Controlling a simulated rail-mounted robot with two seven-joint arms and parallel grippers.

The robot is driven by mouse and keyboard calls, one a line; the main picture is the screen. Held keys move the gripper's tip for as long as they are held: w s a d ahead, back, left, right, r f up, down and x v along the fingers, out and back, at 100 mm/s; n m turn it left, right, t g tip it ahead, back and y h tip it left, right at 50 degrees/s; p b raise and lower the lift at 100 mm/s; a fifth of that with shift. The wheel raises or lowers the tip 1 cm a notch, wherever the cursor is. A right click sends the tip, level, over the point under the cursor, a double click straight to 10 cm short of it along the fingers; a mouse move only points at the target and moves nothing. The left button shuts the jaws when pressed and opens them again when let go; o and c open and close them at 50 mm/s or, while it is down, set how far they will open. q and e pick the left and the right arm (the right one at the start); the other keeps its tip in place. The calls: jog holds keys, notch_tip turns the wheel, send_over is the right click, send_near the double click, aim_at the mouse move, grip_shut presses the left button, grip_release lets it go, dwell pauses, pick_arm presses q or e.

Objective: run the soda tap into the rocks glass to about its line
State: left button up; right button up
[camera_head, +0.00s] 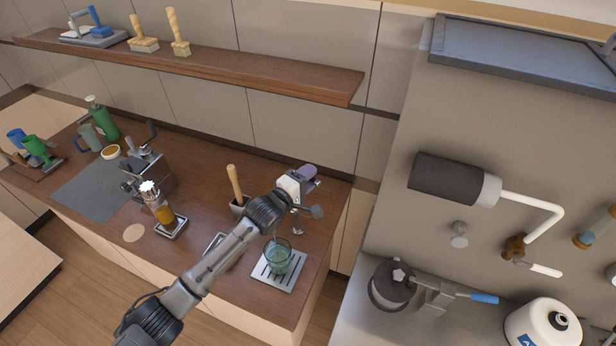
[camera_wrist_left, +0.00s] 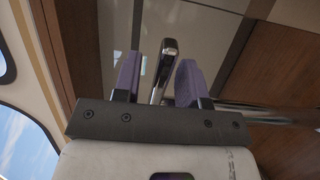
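The rocks glass (camera_head: 278,257) stands upright on a slotted metal drip tray (camera_head: 259,274) at the counter's right end. It looks teal; whether this is liquid or tinted glass, and where its line is, I cannot tell. The soda tap (camera_head: 297,224) stands behind the glass, mostly hidden by my left arm. My left gripper (camera_head: 309,173) is up at the tap, above and behind the glass. In the left wrist view its two purple fingers (camera_wrist_left: 158,80) stand apart on either side of a shiny metal tap handle (camera_wrist_left: 168,62). A gap shows on the left finger's side. My right gripper is out of view.
A wooden-handled tool in a holder (camera_head: 236,190) stands left of my arm. A bottle with amber liquid (camera_head: 160,210), a metal machine (camera_head: 150,172) and a green bottle (camera_head: 103,118) stand further left. A wooden shelf (camera_head: 200,66) runs above the counter.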

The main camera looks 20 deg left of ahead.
pick_arm(q)
jog(key=shift+c, duration=0.4)
grip_shut()
